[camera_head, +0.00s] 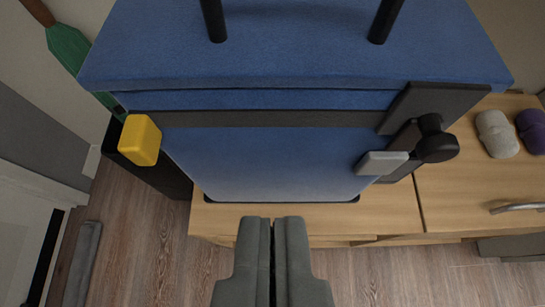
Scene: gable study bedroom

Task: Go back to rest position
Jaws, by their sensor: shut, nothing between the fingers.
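My gripper (272,222) shows at the bottom middle of the picture. Its two grey fingers are shut together with nothing between them. The fingertips point at the lower front edge of a blue box (270,165) and look apart from it, though the exact gap is hard to tell. The box has a dark band, a black latch with a round knob (432,140) and a light grey lever (382,163) at its right, and a yellow block-like part (140,140) at its left corner.
The box stands on a wooden cabinet (465,195) with a metal handle (517,208). A beige rounded item (496,134) and a purple one (533,130) lie at the right. A green-bladed, paddle-like object (68,48) leans at the upper left. Wooden floor (150,235) is open at lower left.

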